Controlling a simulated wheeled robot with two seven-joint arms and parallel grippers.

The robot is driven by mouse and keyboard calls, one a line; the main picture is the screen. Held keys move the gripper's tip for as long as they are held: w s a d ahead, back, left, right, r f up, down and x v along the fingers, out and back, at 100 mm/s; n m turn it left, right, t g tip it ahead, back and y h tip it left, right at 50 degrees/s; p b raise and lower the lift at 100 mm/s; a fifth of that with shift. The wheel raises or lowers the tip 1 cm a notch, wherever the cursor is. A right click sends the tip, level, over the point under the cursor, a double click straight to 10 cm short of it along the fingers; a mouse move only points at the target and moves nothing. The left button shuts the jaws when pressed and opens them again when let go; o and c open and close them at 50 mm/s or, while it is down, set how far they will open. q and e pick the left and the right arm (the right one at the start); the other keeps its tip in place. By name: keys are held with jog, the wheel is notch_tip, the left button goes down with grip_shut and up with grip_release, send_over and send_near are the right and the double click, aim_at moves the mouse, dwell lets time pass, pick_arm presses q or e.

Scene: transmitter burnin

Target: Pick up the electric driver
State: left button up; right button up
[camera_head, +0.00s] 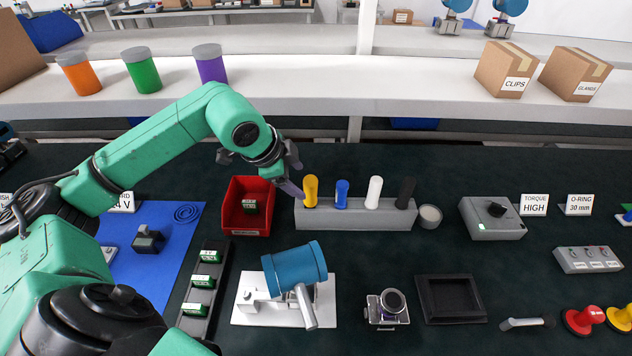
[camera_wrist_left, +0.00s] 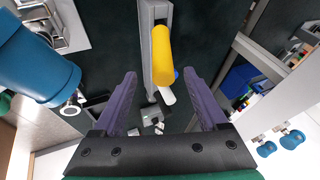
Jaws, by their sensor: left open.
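A grey rack (camera_head: 350,215) holds upright handles: a yellow handle (camera_head: 311,188), a blue handle (camera_head: 341,192), a white handle (camera_head: 374,191) and a black handle (camera_head: 405,192). No label shows which of them is the electric driver. My left gripper (camera_head: 292,188) is just left of the yellow handle, at the rack's left end. In the left wrist view, its purple fingers (camera_wrist_left: 160,76) are spread with nothing between them. The yellow handle (camera_wrist_left: 174,56) lies ahead of the opening, and the rack (camera_wrist_left: 158,60) is beside it. My right gripper is not in view.
A red bin (camera_head: 247,226) stands left of the rack, and a small grey cup (camera_head: 429,216) is close to its right end. A blue cylinder on a white stand (camera_head: 293,270) is in front. A grey torque box (camera_head: 491,219) is farther right.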

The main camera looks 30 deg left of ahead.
aim_at(315, 201)
pick_arm(q)
jog(key=p+x, duration=0.4)
jog(key=x, duration=0.6)
jog(key=shift+w+d+f, duration=0.15)
jog(key=shift+w, duration=0.25)
jog(key=shift+f, duration=0.15)
jog(key=shift+w, duration=0.1)
jog(key=shift+c, duration=1.2)
grip_shut()
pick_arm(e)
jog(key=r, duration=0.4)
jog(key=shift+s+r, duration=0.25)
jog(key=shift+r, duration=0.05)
